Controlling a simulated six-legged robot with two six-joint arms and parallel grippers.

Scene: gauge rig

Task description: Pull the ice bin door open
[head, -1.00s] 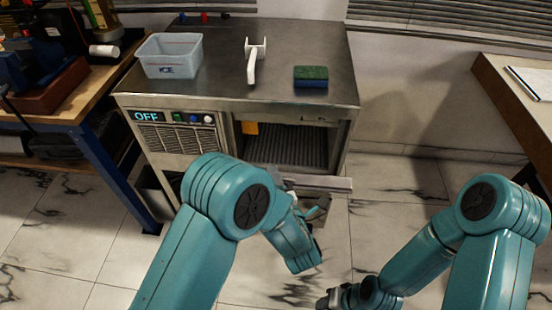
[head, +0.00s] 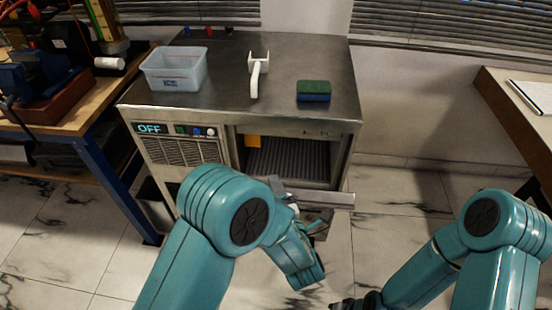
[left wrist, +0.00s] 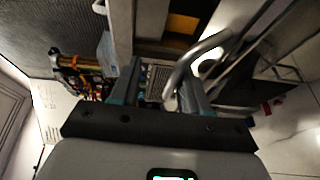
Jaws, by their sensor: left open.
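The ice machine (head: 180,151) stands ahead, its display reading OFF. Its bin front is open, showing a dark ribbed interior (head: 290,160). The ice bin door (head: 325,198) is tipped outward below the opening, with only its upper edge showing; my left arm hides the rest. My left gripper (head: 312,222) is at the door's outer side, partly hidden by my arm. In the left wrist view, my left gripper (left wrist: 160,88) is open, with the curved metal handle (left wrist: 185,68) between its fingers, close to the right one. My right gripper (head: 345,303) is at the bottom edge, mostly cut off.
On the machine's top are a clear bin (head: 175,70), a white scoop (head: 257,75) and a green and blue sponge (head: 313,91). A workbench (head: 85,125) stands left and a table (head: 500,90) right. The tiled floor between machine and right table is clear.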

